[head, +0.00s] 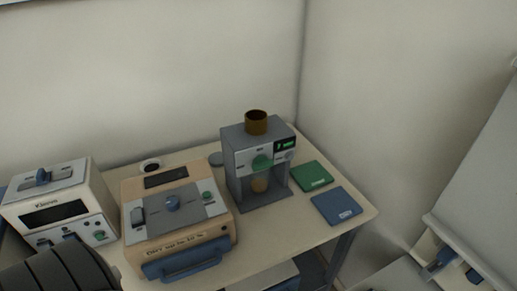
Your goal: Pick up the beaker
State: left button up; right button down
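No clear glass beaker can be made out. A brown, open-topped cup-shaped vessel (256,123) stands upright on top of a grey machine (240,139); I cannot tell if it is the beaker. Neither of my grippers can be made out in the head view.
The machine stands on a pale table (267,228) in a wall corner. A beige-and-grey device (190,236) and a white device (75,221) stand to its left. Green (311,176) and blue (336,206) flat pads lie to its right. A dark ribbed shape (58,272) fills the bottom left.

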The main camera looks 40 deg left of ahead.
aim_at(260, 179)
jog(key=k+j+u, duration=0.1)
jog(key=u, duration=0.9)
